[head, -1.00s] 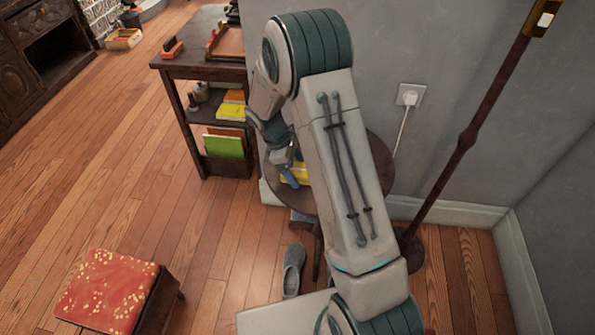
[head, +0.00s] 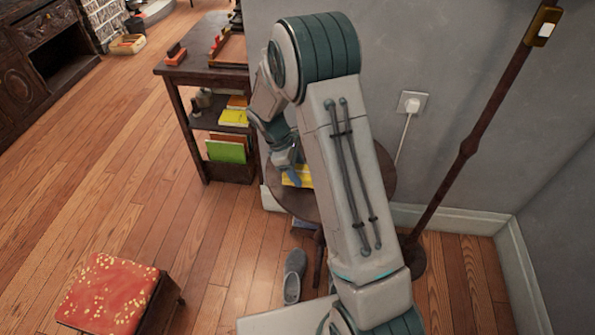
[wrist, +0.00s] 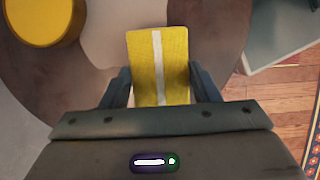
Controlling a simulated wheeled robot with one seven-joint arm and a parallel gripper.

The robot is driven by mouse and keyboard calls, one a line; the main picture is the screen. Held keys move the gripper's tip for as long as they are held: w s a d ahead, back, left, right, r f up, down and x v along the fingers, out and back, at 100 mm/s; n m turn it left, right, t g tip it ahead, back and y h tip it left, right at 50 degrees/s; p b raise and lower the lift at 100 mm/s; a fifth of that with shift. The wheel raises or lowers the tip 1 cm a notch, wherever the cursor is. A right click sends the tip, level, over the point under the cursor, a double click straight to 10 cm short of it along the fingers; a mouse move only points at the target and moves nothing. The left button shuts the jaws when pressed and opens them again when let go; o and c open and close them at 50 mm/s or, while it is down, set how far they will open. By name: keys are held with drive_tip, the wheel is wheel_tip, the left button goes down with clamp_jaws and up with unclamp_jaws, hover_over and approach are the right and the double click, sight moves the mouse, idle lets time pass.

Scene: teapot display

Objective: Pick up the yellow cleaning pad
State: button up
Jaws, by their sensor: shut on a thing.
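The yellow cleaning pad (wrist: 172,70) has a pale stripe down its middle. In the wrist view it stands between the two fingers of my gripper (wrist: 160,88), which is shut on it. Its near end is hidden behind the gripper body. In the head view my gripper (head: 291,172) is over the left part of the small round table (head: 380,180), partly hidden by my arm. A yellow patch shows beside the fingers there; I cannot tell whether it is the pad. From these views I cannot tell whether the pad touches the table.
A round yellow thing (wrist: 42,18) and a flat pale thing (wrist: 122,38) are on the table beyond the pad. A dark shelf table (head: 205,72) stands behind left, a lamp pole (head: 470,140) right. A grey shoe (head: 293,276) and red stool (head: 108,292) are on the floor.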

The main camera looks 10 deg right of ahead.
wheel_tip(320, 180, up, 2)
drive_tip(key=shift+r, duration=0.25)
drive_tip(key=s+d+r+p, duration=0.1)
drive_tip(key=s+d+r, duration=0.6)
drive_tip(key=s, duration=0.2)
drive_tip(key=shift+s, duration=0.15)
